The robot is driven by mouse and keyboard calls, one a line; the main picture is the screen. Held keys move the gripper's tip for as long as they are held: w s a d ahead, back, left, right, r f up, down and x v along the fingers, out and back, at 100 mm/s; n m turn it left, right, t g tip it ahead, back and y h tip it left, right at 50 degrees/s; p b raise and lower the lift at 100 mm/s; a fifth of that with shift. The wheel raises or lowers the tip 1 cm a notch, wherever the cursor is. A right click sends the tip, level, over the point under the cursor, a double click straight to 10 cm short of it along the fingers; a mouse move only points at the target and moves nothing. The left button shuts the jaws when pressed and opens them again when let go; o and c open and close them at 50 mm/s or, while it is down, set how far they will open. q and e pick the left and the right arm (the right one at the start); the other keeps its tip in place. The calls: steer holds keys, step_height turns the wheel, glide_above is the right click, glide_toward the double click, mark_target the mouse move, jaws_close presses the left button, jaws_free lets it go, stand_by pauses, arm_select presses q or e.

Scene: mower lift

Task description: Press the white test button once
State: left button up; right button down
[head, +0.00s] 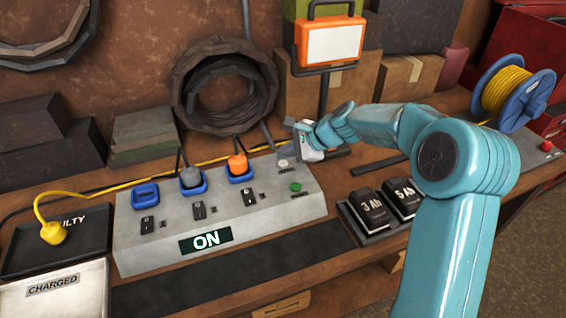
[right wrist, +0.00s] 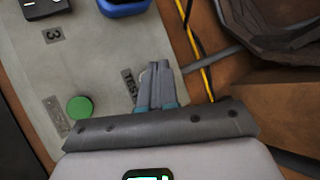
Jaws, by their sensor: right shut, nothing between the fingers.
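The grey charger panel (head: 220,222) stands on the bench, its green display (head: 206,240) reading ON. The white test button (head: 283,163) is at the panel's back right corner, behind the green button (head: 295,187). My right gripper (head: 291,151) is shut and empty, its fingertips just beside and above the white button; I cannot tell whether they touch. In the right wrist view the shut fingers (right wrist: 158,68) point down beside the TEST label (right wrist: 130,86), and the white button is hidden. The green button (right wrist: 79,107) shows left of them. My left gripper is not in view.
Grey and orange plugs (head: 237,164) sit in two blue sockets; the left socket (head: 145,194) is empty. A yellow plug (head: 53,232) lies in the FAULTY tray (head: 25,265). Batteries (head: 370,209) stand right of the panel. A coiled hose (head: 223,85) is behind.

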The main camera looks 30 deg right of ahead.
mark_target(286, 164)
steer(key=shift+f, duration=0.15)
stand_by(0.6)
steer(key=shift+f+b, duration=0.3)
steer(key=shift+f+b, duration=0.35)
steer(key=shift+f, duration=0.05)
stand_by(0.6)
steer(key=shift+r+p, duration=0.8)
step_height(286, 164, up, 5)
steer(key=p, duration=0.4)
steer(key=shift+r+p, duration=0.1)
steer(key=shift+p, duration=0.25)
